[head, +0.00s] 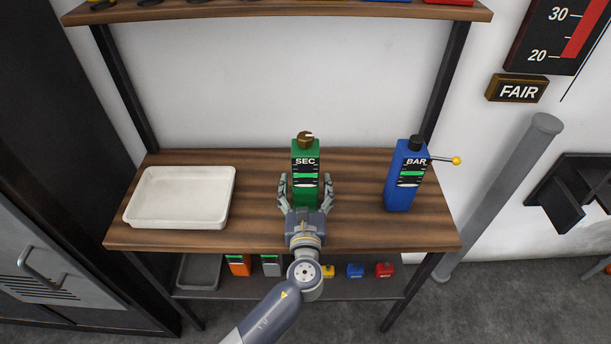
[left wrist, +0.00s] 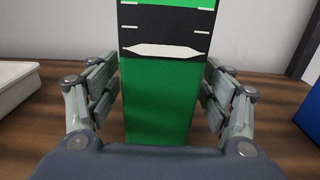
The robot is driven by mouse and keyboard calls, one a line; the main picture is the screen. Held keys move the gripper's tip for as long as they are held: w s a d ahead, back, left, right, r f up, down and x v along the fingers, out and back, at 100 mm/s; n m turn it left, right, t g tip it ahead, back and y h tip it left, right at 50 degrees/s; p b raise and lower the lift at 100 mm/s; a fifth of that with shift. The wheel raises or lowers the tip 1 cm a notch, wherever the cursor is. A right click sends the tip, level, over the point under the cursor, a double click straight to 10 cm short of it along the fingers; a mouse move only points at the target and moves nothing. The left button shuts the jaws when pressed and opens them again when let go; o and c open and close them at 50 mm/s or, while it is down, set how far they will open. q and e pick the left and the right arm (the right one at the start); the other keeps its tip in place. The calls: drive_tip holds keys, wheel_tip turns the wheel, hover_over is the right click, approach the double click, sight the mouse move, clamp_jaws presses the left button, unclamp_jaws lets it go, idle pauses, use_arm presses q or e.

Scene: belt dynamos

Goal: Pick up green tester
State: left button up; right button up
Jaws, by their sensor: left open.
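The green tester (head: 305,160) is an upright green box marked SEC with a brown knob on top, standing on the middle of the wooden shelf. It also fills the middle of the left wrist view (left wrist: 160,95). My left gripper (head: 305,188) is open, with one finger on each side of the tester's lower part. In the left wrist view the fingers (left wrist: 160,88) show a gap to the tester on both sides. The tester's bottom front is partly hidden by my gripper. My right gripper is not in view.
A white tray (head: 133,214) stands to the left on the wooden shelf (head: 262,225). A blue tester marked BAR (head: 402,192), with a yellow-tipped lever, stands to the right. Several smaller coloured items sit on the lower shelf. An upper shelf (head: 270,11) runs above.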

use_arm(q)
drive_tip(key=c, duration=1.7)
drive_tip(key=shift+r, duration=0.15)
clamp_jaws()
drive_tip(key=shift+r, duration=0.1)
drive_tip(key=shift+r, duration=0.2)
wheel_tip(320, 180, up, 3)
drive_tip(key=shift+f+p, duration=0.2)
drive_tip(key=shift+p, duration=0.2)
drive_tip(key=shift+s+r, duration=0.2)
drive_tip(key=b, duration=0.1)
approach(306, 185)
drive_tip(key=shift+s+r, duration=0.3)
drive_tip(key=shift+s, duration=0.45)
drive_tip(key=shift+s+r, duration=0.3)
drive_tip(key=shift+s, duration=0.45)
drive_tip(key=shift+w, duration=0.1)
